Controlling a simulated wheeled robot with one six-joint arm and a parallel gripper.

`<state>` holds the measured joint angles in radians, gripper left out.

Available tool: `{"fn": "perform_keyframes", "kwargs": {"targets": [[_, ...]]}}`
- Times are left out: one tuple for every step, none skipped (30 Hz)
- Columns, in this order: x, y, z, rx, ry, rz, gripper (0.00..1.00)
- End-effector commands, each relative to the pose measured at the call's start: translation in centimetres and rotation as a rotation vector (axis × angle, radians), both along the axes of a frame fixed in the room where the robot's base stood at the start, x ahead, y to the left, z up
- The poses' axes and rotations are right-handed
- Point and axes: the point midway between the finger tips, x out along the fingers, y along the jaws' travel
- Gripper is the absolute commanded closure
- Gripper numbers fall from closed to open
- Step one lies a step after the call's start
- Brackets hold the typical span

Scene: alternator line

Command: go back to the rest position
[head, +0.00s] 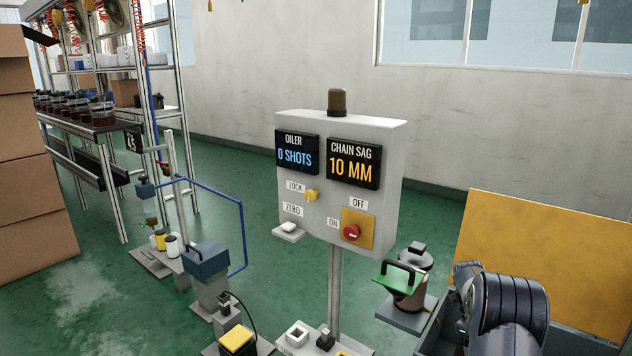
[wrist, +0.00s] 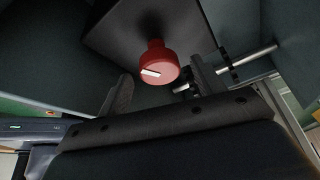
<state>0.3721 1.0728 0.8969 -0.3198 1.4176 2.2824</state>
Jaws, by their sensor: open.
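My gripper (wrist: 161,72) shows in the wrist view with its two dark fingers spread apart. A red knob (wrist: 157,62) with a white mark sits in the gap between the fingertips in that picture, on a dark grey surface (wrist: 115,30). Clear space shows between the knob and the left finger; the right finger is closer to it. I cannot tell how deep the knob is between them. In the head view my dark arm is at the lower right, and my gripper is out of sight there.
A grey control box (head: 388,190) on a post reads "0 SHOTS" and "10 MM". It carries a red switch (head: 351,232). A yellow panel (head: 535,260) stands behind my arm. A metal rod (wrist: 250,57) lies right of the fingers. Green floor (head: 120,290) is open at left.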

Motion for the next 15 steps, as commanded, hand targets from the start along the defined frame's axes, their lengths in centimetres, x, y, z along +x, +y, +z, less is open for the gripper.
{"fn": "perform_keyframes", "kwargs": {"targets": [[-0.16,-0.1,-0.52,0.0,0.0,0.0,0.36],[-0.21,-0.15,-0.65,0.0,0.0,-0.001,0.36],[-0.27,-0.19,-0.79,0.0,0.0,-0.001,0.36],[-0.3,-0.21,-0.86,0.0,0.0,-0.001,0.36],[-0.27,-0.18,-0.75,0.0,-0.001,0.006,0.36],[-0.26,-0.17,-0.73,0.0,-0.001,0.01,0.36],[-0.26,-0.17,-0.72,0.0,-0.001,0.012,0.36],[-0.26,-0.17,-0.71,0.0,0.0,0.012,0.36],[-0.26,-0.17,-0.69,-0.001,-0.001,0.013,0.36],[-0.25,-0.16,-0.7,0.0,0.0,0.013,0.36],[-0.25,-0.16,-0.7,0.0,0.0,0.013,0.36],[-0.25,-0.16,-0.69,0.0,0.0,0.013,0.36],[-0.25,-0.15,-0.69,0.0,0.0,0.013,0.36],[-0.25,-0.16,-0.68,0.0,0.0,0.013,0.36],[-0.23,-0.15,-0.61,0.0,0.0,0.012,0.36]]}}
